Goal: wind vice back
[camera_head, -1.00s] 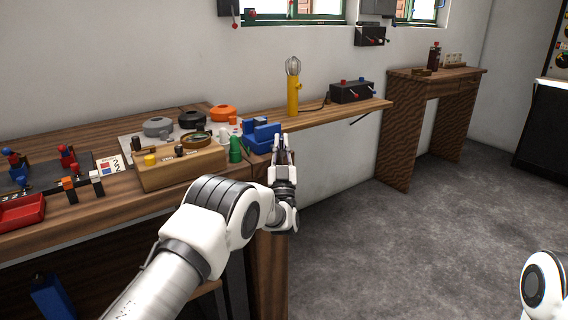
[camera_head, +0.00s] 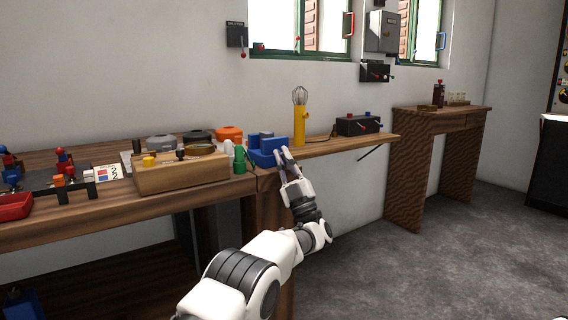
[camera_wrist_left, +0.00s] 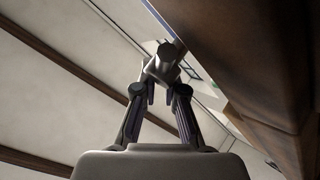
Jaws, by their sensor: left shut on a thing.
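The blue vice (camera_head: 267,150) stands on the right end of the wooden workbench, against its edge. My left gripper (camera_head: 285,156) is at the vice's front right side, its fingers pointing up towards it. In the left wrist view, the fingertips close on a grey rounded metal piece, which looks like the vice's handle (camera_wrist_left: 166,62). Most of the handle is hidden by the fingers in the head view.
A wooden block holder (camera_head: 180,176) and a green bottle-like piece (camera_head: 239,159) stand left of the vice. A yellow lamp (camera_head: 299,124) and a black switch box (camera_head: 357,125) are on the shelf (camera_head: 345,145) to the right. Open floor lies right of the bench.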

